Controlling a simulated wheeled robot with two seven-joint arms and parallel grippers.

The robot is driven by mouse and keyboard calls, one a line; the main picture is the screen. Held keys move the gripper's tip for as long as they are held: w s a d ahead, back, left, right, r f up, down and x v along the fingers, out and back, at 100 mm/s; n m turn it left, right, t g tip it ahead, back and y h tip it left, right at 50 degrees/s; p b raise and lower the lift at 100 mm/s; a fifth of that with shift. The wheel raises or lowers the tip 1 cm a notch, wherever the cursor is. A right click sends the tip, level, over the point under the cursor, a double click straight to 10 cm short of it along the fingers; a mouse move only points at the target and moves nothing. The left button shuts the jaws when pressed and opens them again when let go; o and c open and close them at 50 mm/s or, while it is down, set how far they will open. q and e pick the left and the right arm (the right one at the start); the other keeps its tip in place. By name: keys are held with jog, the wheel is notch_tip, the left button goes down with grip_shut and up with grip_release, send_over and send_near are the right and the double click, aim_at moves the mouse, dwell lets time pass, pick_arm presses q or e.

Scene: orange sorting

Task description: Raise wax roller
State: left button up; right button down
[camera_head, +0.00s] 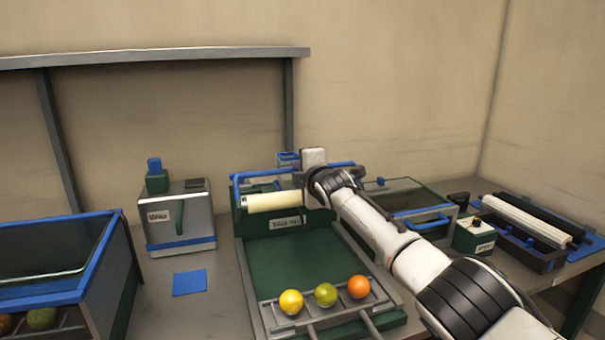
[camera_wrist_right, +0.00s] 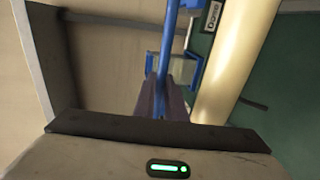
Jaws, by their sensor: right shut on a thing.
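The wax roller (camera_head: 272,202) is a cream cylinder lying across the back of the green machine. A blue bar (camera_head: 262,172) runs behind and above it. My right gripper (camera_head: 302,181) is at the right end of the visible roller, and its arm hides what lies behind. In the right wrist view, the gripper (camera_wrist_right: 164,103) is shut on the blue bar (camera_wrist_right: 167,52), which runs up between the dark fingers. The roller (camera_wrist_right: 236,60) lies beside the fingers there, on the right. My left gripper is not in view.
Yellow (camera_head: 291,302), green (camera_head: 326,295) and orange (camera_head: 359,287) fruit sit on the machine's front rack. A blue-edged tank (camera_head: 75,297) stands left, a metal box (camera_head: 180,222) behind it. A green control box (camera_head: 475,236) and a white roller tray (camera_head: 528,220) are right.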

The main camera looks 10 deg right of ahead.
jog(key=shift+r, duration=0.5)
jog(key=c, duration=1.8)
grip_release()
jog(key=shift+w+f, duration=0.15)
jog(key=shift+w, duration=0.05)
jog(key=shift+f, duration=0.1)
jog(key=shift+s, duration=0.15)
jog(key=shift+p+v, duration=0.45)
jog(key=shift+v, duration=4.6)
